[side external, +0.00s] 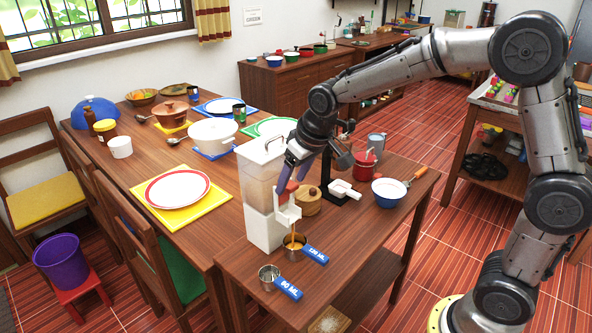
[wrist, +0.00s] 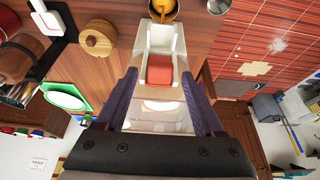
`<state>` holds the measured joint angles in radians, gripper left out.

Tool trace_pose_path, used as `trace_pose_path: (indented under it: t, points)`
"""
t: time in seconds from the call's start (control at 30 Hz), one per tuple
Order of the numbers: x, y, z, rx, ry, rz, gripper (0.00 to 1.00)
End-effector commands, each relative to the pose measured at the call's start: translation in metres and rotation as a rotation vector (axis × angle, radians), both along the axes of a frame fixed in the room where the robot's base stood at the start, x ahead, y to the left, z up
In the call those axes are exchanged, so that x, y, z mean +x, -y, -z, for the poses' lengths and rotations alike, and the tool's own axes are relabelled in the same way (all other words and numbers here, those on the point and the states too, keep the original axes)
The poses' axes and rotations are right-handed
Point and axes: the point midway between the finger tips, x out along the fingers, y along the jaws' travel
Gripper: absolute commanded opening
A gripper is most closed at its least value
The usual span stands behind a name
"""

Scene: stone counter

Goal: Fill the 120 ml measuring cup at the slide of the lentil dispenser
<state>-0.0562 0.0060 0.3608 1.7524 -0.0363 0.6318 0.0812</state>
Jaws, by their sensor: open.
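The white lentil dispenser (side external: 262,215) with a clear hopper stands on the near counter. Its red slide (wrist: 160,70) sits in the white chute (wrist: 161,38); the slide also shows in the side view (side external: 291,186). My gripper (side external: 288,180) is open, with its purple fingers on either side of the slide; whether they touch it I cannot tell. The 120 ml measuring cup (side external: 296,254), metal with a blue labelled handle, stands under the spout. An orange stream runs down into it, and orange lentils show inside it in the wrist view (wrist: 163,10). Their exact level is unclear.
The 60 ml cup (side external: 269,278) stands in front, apparently empty. The set dining table (side external: 190,235) adjoins at left.

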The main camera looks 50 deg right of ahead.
Motion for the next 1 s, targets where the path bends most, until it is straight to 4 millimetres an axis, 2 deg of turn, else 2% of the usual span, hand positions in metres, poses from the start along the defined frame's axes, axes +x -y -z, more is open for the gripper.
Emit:
trace_pose_path:
  t: [0.17,0.6,0.8,1.0]
  points:
    - [-0.006,0.000,-0.019,0.000,0.006,0.000,0.70]
    - [-0.041,0.000,-0.102,0.001,0.005,0.000,0.70]
    - [-0.050,0.000,-0.122,0.001,0.004,0.000,0.70]
    - [-0.052,0.000,-0.127,0.000,0.001,0.000,0.70]
